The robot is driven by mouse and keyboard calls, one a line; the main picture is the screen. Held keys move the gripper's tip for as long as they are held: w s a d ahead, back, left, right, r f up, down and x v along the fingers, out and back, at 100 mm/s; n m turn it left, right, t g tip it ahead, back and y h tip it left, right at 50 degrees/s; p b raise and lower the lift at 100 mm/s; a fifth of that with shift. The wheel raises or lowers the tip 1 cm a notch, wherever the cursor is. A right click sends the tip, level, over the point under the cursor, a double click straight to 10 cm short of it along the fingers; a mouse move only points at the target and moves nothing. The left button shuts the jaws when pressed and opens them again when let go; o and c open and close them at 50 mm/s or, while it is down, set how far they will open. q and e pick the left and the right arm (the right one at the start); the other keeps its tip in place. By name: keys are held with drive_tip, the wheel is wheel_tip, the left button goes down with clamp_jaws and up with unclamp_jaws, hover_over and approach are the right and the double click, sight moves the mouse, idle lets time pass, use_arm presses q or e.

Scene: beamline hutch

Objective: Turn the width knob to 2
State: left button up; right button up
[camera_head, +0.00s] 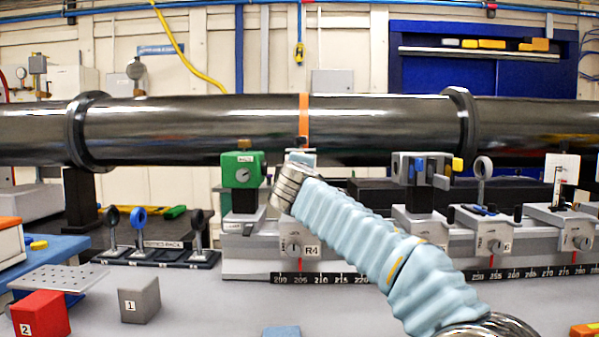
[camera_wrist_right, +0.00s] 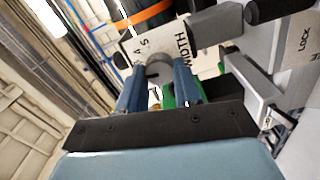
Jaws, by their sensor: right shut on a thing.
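The width knob (camera_wrist_right: 158,66) is a round grey knob on a pale plate (camera_wrist_right: 137,46) marked with dial digits and the word WIDTH, seen tilted in the right wrist view. My right gripper (camera_wrist_right: 157,77) has its two blue fingers on either side of the knob and is shut on it. The knob's pointer and exact setting cannot be read. In the head view my right arm reaches in from the lower right, and its wrist hides the knob and most of the gripper. My left gripper is not in view.
A green device (camera_head: 241,169) stands just left of my wrist on the rail (camera_head: 340,268). A grey post holder (camera_head: 420,171) stands to the right. A large dark pipe (camera_head: 200,130) runs behind. A lever near the LOCK label (camera_wrist_right: 262,97) is close beside the fingers.

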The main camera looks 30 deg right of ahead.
drive_tip(key=shift+f+n+p, duration=0.1)
drive_tip(key=shift+n+p, duration=0.3)
drive_tip(key=shift+n, duration=1.8)
drive_tip(key=o, duration=1)
drive_tip(key=shift+o, duration=0.2)
drive_tip(key=shift+a, duration=0.1)
drive_tip(key=b+v, duration=0.3)
drive_tip(key=v, duration=1)
drive_tip(key=shift+s+a+b, duration=0.2)
drive_tip(key=shift+s+b, duration=0.1)
drive_tip(key=shift+b, duration=0.05)
